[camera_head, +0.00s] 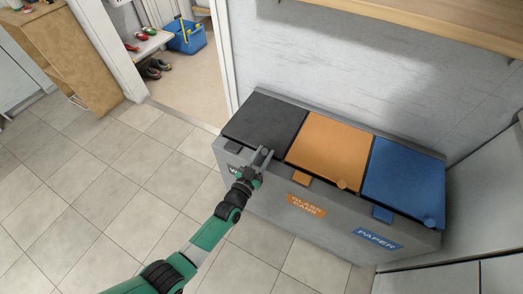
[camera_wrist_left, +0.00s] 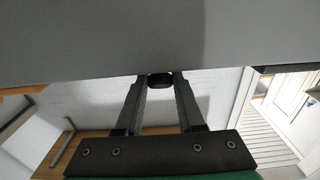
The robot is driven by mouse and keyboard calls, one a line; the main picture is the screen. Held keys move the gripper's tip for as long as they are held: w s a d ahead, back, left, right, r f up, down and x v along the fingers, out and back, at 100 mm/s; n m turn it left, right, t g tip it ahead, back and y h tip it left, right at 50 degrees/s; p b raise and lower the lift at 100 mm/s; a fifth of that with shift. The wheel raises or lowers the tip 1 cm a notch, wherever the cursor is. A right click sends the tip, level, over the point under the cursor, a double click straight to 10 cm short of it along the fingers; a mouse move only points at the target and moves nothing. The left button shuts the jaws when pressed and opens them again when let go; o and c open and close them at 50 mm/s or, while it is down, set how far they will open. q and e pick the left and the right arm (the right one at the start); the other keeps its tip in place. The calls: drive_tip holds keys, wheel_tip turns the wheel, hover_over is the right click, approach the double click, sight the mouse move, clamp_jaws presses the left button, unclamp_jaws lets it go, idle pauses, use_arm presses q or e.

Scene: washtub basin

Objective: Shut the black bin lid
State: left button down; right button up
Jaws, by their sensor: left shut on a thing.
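The black bin lid (camera_head: 265,120) is the leftmost of three lids on a grey bin unit. It lies flat, looking level with its neighbours. My left gripper (camera_head: 265,155) is at the front right corner of this lid. In the left wrist view its two fingers (camera_wrist_left: 160,85) close around a small dark round knob (camera_wrist_left: 159,80), which appears to be the black lid's knob. The gripper mostly hides that knob in the head view. A plain grey surface fills the top of the left wrist view. My right gripper is not in view.
The orange lid (camera_head: 328,145) and blue lid (camera_head: 405,180) beside it are down, each with a knob at its front right. A wooden shelf (camera_head: 430,22) is above. Tiled floor (camera_head: 120,190) is open at left. A blue tub (camera_head: 188,38) stands beyond the doorway.

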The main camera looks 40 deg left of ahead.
use_arm(q)
drive_tip(key=shift+s+f, duration=0.15)
drive_tip(key=shift+f, duration=0.8)
drive_tip(key=c, duration=0.5)
unclamp_jaws()
drive_tip(key=shift+s+d+r+p, duration=0.1)
drive_tip(key=shift+s+r+p, duration=0.1)
drive_tip(key=shift+s+p, duration=0.15)
drive_tip(key=s+p, duration=0.1)
drive_tip(key=s, duration=0.2)
drive_tip(key=s+d+p, duration=0.1)
drive_tip(key=s+p, duration=0.1)
drive_tip(key=s, duration=0.2)
drive_tip(key=s+p, duration=0.1)
drive_tip(key=s, duration=0.2)
drive_tip(key=shift+s+d+r, duration=0.2)
drive_tip(key=shift+d+r, duration=0.1)
drive_tip(key=shift+d, duration=0.1)
